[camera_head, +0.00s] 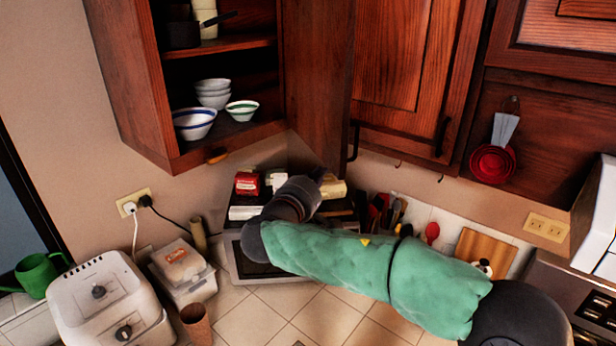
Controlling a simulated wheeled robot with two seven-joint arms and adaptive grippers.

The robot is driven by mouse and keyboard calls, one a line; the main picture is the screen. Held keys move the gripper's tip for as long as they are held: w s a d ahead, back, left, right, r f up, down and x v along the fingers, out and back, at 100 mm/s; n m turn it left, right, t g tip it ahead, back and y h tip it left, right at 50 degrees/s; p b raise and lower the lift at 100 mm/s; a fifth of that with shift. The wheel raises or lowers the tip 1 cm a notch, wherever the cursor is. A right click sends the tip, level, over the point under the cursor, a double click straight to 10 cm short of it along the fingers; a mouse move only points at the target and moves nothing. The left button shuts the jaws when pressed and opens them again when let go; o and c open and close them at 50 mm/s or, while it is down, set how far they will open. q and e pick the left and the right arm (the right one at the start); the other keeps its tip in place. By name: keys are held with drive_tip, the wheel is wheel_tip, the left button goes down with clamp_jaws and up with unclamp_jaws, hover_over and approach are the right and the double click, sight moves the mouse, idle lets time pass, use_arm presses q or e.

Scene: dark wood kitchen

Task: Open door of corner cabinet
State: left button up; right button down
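The corner cabinet (179,160) hangs at the upper left with its front open, so its shelves show. Its dark wood door (318,75) stands swung out at the right side of the opening, seen at a steep angle. A dark handle (353,142) shows at the door's lower right edge. My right arm, in a green sleeve, reaches in from the lower right. My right gripper (320,176) is just below the door's lower edge, seen from behind; its fingers are mostly hidden, and I cannot tell if it touches the door. My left gripper is not in view.
Bowls (194,122) and a dark pan (183,35) sit on the cabinet shelves. A closed cabinet (400,60) adjoins on the right. Below are a white fryer-like appliance (108,300), a container (182,270) and a brown cup (196,322). Some tiled counter is clear.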

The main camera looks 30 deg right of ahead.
drive_tip(key=shift+w, duration=0.1)
drive_tip(key=shift+d, duration=0.2)
drive_tip(key=d+b, duration=0.3)
drive_tip(key=s+d+b, duration=0.1)
drive_tip(key=shift+s+d+f+b, duration=0.1)
drive_tip(key=shift+d+f+b, duration=0.15)
drive_tip(key=shift+d+b, duration=0.1)
drive_tip(key=shift+d+r, duration=0.2)
drive_tip(key=shift+d, duration=0.25)
drive_tip(key=shift+a+b, duration=0.1)
drive_tip(key=shift+b, duration=0.2)
